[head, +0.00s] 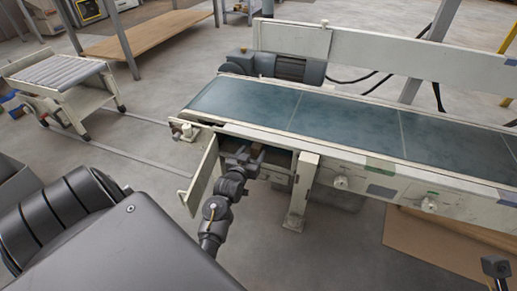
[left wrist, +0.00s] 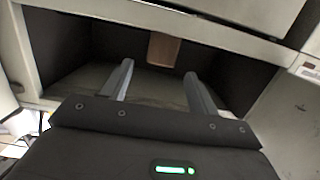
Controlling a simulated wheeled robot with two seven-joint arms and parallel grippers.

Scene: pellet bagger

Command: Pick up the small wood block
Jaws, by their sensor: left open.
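The small wood block (left wrist: 163,50) is brown and stands in the open compartment under the conveyor. In the left wrist view it is beyond my fingertips, roughly midway between them, with its top close under the upper edge of the opening. In the head view the block (head: 258,152) shows only as a small brown patch beside the gripper. My left gripper (head: 242,157) is at the compartment's mouth. In the left wrist view my left gripper (left wrist: 158,72) is open and empty, its fingers pointing into the compartment.
The compartment door (head: 203,170) stands open to the left of my gripper. The conveyor belt (head: 340,120) runs above, and a leg (head: 300,190) stands right of the opening. A roller cart (head: 60,75) is at the far left. A flat brown sheet (head: 440,240) lies at lower right.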

